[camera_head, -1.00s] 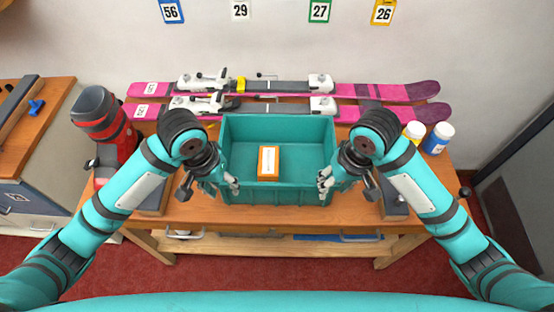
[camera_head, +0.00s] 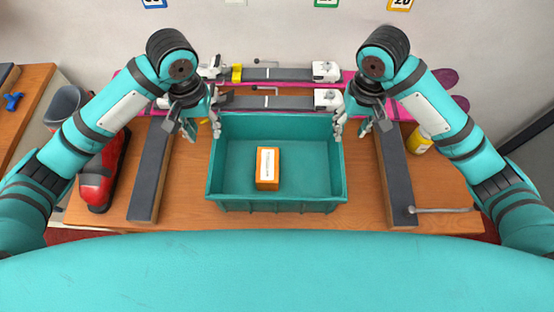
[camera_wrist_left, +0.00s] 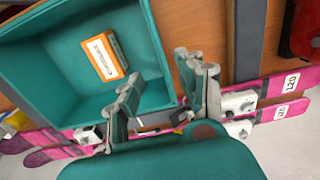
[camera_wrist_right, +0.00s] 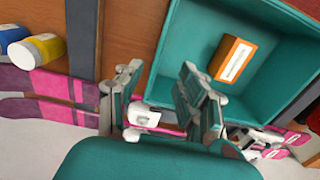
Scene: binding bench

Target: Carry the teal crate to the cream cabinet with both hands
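The teal crate (camera_head: 278,205) stands upright on the wooden bench, with an orange box (camera_head: 267,168) inside it. My left gripper (camera_head: 203,124) is at the crate's far left corner. In the left wrist view its fingers (camera_wrist_left: 160,100) are spread, one over the crate's side and one outside it. My right gripper (camera_head: 351,126) is at the far right corner. In the right wrist view its fingers (camera_wrist_right: 158,98) are also spread, one outside the crate and one over its edge. Contact with the walls cannot be told. No cream cabinet is clearly recognisable.
Dark padded bars (camera_head: 150,172) and (camera_head: 395,175) flank the crate. Pink skis (camera_head: 405,108) lie behind it. A red boot (camera_head: 100,175) is at the left, a yellow jar (camera_head: 420,138) at the right. Another wooden top (camera_head: 32,90) is beyond the bench's left end.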

